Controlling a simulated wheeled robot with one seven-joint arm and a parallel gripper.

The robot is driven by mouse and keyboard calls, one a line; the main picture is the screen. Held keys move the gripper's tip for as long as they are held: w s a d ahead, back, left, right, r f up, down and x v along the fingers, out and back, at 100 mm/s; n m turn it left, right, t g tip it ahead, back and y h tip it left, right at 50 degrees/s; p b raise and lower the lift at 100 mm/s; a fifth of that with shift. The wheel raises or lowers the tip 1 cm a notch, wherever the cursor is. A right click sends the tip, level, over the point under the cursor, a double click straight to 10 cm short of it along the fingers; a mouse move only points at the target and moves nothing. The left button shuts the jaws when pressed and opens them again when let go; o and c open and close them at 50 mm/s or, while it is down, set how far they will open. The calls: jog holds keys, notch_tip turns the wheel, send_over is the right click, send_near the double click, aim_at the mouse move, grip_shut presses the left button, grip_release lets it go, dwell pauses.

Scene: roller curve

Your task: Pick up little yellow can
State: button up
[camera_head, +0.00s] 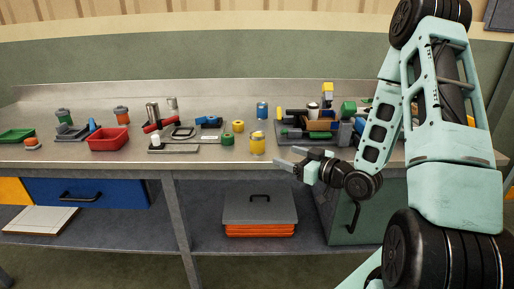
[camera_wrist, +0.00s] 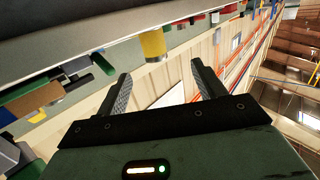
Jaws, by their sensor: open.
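A yellow can (camera_head: 257,145) stands upright near the front edge of the bench. A smaller yellow piece (camera_head: 238,126) sits behind it to the left; I cannot tell whether it is also a can. My gripper (camera_head: 288,158) is open and empty, to the right of the yellow can and apart from it, near the bench's front edge. In the wrist view a yellow cylinder (camera_wrist: 153,44), seemingly the same can, shows beyond the open fingers, nearer the left fingertip.
A green roll (camera_head: 228,139) stands just left of the can. A blue can (camera_head: 262,110) is behind it. A crowded tool holder (camera_head: 345,133) stands to the right, behind my gripper. A red bin (camera_head: 108,140) is at left. The grey bench (camera_head: 210,160) has free front space.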

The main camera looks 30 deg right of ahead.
aim_at(253, 137)
jog(key=shift+m+t, duration=0.3)
jog(key=shift+t, duration=0.1)
jog(key=x, duration=0.3)
jog(key=d+x, duration=0.1)
jog(key=x, duration=0.6)
jog(key=shift+w+d+r, duration=0.2)
jog(key=shift+r, duration=0.1)
jog(key=shift+p+x, duration=0.95)
jog(key=shift+x, duration=2.1)
jog(key=shift+a+f, duration=0.1)
jog(key=shift+f, duration=0.05)
jog(key=c, duration=1.1)
jog(key=shift+c, duration=0.2)
jog(key=shift+b, duration=0.4)
